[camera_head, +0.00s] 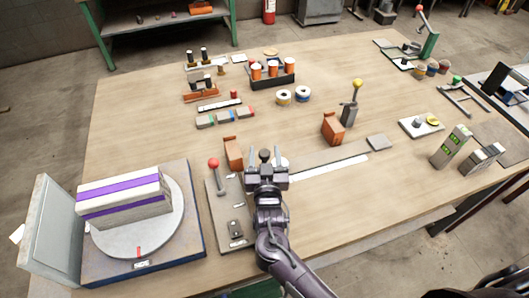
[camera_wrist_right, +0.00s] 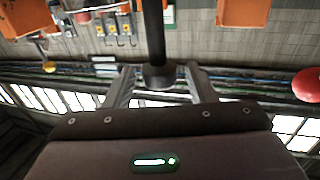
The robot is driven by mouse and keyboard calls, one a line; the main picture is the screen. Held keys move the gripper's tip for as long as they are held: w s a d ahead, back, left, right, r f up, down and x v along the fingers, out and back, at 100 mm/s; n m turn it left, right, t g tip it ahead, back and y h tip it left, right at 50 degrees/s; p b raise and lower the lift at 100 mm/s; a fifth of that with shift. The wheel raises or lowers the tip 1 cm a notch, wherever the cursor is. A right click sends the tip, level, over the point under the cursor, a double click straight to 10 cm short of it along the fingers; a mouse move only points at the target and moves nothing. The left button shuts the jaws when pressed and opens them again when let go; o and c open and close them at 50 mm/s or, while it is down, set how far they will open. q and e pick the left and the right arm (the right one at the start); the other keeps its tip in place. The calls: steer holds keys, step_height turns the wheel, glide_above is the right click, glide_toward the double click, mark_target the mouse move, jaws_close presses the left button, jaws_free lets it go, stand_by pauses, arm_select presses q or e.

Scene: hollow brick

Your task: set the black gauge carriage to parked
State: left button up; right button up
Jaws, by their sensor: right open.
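A black knob on a dark post, which looks like the handle of the black gauge carriage (camera_head: 265,154), stands at the near-left end of a long grey rail (camera_head: 325,154). My right gripper (camera_head: 266,160) is there with its fingers open, one on each side of the knob. In the right wrist view the dark post and its round knob (camera_wrist_right: 159,75) show between the open fingers (camera_wrist_right: 161,90), with gaps on both sides. The carriage's body is hidden behind my gripper. My left gripper is not in view.
Left of my gripper are a grey panel (camera_head: 224,205) with a red-knobbed lever (camera_head: 214,164) and an orange block (camera_head: 233,153). Another orange block (camera_head: 333,129) stands behind the rail. A white strip (camera_head: 330,167) lies along its near side.

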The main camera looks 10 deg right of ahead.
steer(key=s+b, duration=0.1)
steer(key=s, duration=0.6)
steer(key=shift+a, duration=0.45)
steer(key=shift+s, duration=0.1)
